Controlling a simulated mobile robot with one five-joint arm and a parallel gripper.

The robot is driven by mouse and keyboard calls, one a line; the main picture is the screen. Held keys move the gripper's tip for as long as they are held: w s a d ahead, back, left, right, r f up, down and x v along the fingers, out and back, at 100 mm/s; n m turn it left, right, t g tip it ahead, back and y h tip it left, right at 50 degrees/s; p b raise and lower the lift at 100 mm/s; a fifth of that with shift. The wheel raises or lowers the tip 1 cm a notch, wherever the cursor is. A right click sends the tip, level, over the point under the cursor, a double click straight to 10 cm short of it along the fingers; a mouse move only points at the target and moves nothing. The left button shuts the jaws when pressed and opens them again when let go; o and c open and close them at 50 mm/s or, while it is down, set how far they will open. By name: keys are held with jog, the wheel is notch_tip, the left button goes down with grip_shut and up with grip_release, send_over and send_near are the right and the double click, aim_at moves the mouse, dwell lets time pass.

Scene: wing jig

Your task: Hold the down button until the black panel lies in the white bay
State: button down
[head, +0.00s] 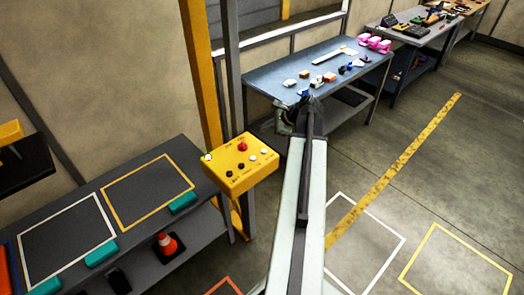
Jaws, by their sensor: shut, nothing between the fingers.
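A yellow control box (240,178) is at the picture's centre left, with a red button (242,147) and several small black and white buttons. Its lettering is too small to read, so I cannot tell which is the down button. A black slab (28,172), likely the black panel, shows at the left edge below a yellow part, cut off by the frame. It appears above the bench. A white-outlined bay (112,222) on the dark bench looks bare. My gripper (300,105) is shut and empty, up and right of the box, apart from its buttons.
A yellow-outlined bay (103,188) lies beside the white one. Teal blocks (183,203) sit along the bench front. A yellow post (203,70) stands behind the box. A blue table (265,80) with small parts is beyond. White and yellow outlines mark open floor at right.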

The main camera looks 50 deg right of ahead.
aim_at(266, 151)
jog(key=shift+f, duration=0.1)
notch_tip(266, 151, down, 9)
jog(key=b, duration=0.9)
dwell(1.4)
jog(key=shift+f+b, duration=0.25)
jog(key=shift+b, duration=0.05)
jog(key=shift+a+f+b, duration=0.1)
jog(key=shift+f+b, duration=0.35)
jog(key=shift+b, duration=0.05)
dwell(0.7)
jog(key=shift+r, duration=0.15)
dwell(2.9)
jog(key=shift+r+p, duration=0.7)
jog(key=shift+p, duration=0.2)
